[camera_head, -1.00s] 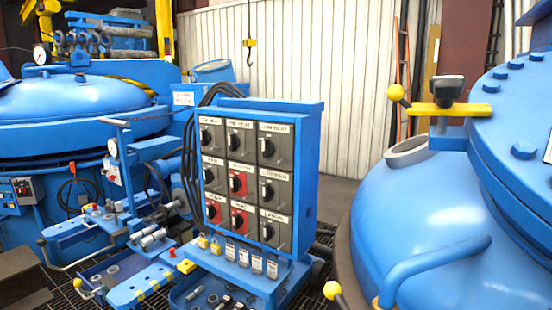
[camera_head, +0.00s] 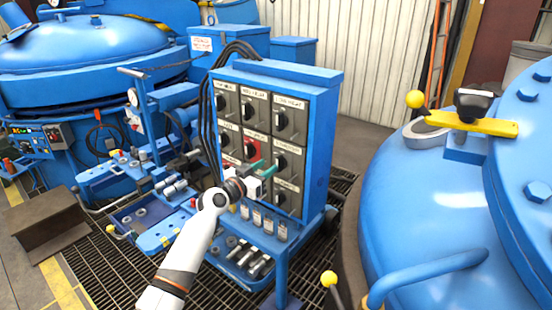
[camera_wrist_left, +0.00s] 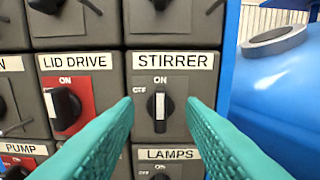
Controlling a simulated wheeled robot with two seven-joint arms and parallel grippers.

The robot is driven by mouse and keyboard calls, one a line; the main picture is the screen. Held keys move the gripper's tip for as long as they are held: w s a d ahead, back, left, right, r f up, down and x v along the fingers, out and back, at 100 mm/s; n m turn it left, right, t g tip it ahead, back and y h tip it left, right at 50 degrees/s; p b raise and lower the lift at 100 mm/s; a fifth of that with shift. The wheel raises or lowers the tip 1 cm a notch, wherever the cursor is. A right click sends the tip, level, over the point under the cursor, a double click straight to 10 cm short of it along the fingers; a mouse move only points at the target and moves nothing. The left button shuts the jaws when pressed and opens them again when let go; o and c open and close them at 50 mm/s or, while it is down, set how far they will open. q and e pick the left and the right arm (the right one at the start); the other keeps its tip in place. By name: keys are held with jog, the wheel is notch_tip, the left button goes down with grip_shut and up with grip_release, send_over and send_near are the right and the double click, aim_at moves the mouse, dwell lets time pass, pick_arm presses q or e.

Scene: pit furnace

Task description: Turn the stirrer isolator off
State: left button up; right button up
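The stirrer isolator (camera_wrist_left: 160,108) is a black rotary handle on a grey box labelled STIRRER. Its handle with a white mark stands upright, toward ON at the top; OFF is printed at its left. My left gripper (camera_head: 261,170) is in front of the panel. In the left wrist view its two teal fingers are spread, one on each side of the handle, with nothing held. I cannot tell whether they reach it in depth. My right gripper is not in view.
The red LID DRIVE isolator (camera_wrist_left: 65,108) is just left, and the LAMPS isolator (camera_wrist_left: 168,165) just below. Tags and padlocks hang under the panel. A large blue vessel (camera_head: 430,220) stands to the right, with a gap of floor grating between.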

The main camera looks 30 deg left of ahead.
aim_at(277, 160)
pick_arm(q)
jog(key=w, duration=0.5)
jog(key=shift+w+d, duration=0.25)
jog(key=shift+w, duration=0.05)
jog(key=shift+c, duration=0.4)
grip_shut()
